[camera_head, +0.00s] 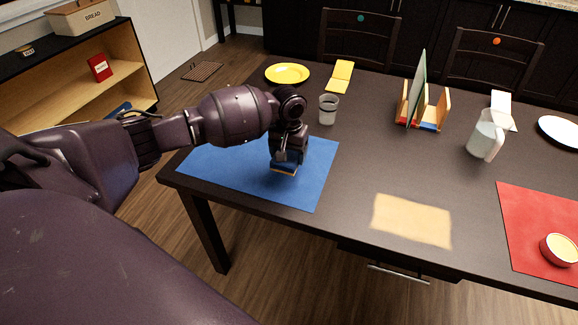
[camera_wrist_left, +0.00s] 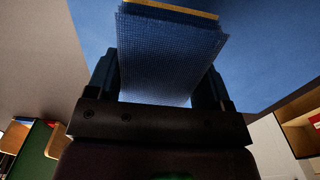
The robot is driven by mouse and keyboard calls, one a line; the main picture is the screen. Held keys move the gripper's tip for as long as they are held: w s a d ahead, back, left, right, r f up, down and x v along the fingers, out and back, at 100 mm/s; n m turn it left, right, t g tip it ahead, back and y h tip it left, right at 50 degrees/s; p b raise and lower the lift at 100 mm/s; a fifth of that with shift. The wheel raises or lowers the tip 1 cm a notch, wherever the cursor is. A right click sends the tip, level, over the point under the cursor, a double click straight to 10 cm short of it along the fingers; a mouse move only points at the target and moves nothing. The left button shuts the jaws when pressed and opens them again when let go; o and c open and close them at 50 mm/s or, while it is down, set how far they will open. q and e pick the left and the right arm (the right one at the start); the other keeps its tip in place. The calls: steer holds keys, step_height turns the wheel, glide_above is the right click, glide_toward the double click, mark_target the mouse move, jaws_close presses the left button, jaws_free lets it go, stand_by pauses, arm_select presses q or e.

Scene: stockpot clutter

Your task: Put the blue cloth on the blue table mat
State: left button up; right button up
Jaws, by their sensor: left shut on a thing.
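The blue table mat (camera_head: 225,172) lies flat at the left front of the dark table. It also shows behind the cloth in the left wrist view (camera_wrist_left: 265,50). My left gripper (camera_head: 286,160) points down over the right part of the mat. It is shut on the blue cloth (camera_wrist_left: 168,58), a folded textured piece with a yellowish edge, seen between the fingers. In the head view little of the cloth shows, low under the gripper. I cannot tell whether it touches the mat. My right gripper is not in view.
A glass (camera_head: 328,109) stands just beyond the mat, near a yellow plate (camera_head: 287,73) and a yellow cloth (camera_head: 340,76). A rack (camera_head: 437,112), a white pitcher (camera_head: 486,135) and a red mat (camera_head: 520,225) are to the right. The table's centre is largely clear.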

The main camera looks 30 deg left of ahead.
arm_select(q)
step_height(320, 180, down, 5)
steer(key=shift+r+b, duration=0.15)
steer(key=shift+b, duration=0.35)
steer(key=shift+f, duration=0.25)
steer(key=shift+r, duration=0.1)
steer(key=o, duration=1)
steer(key=shift+c, duration=0.2)
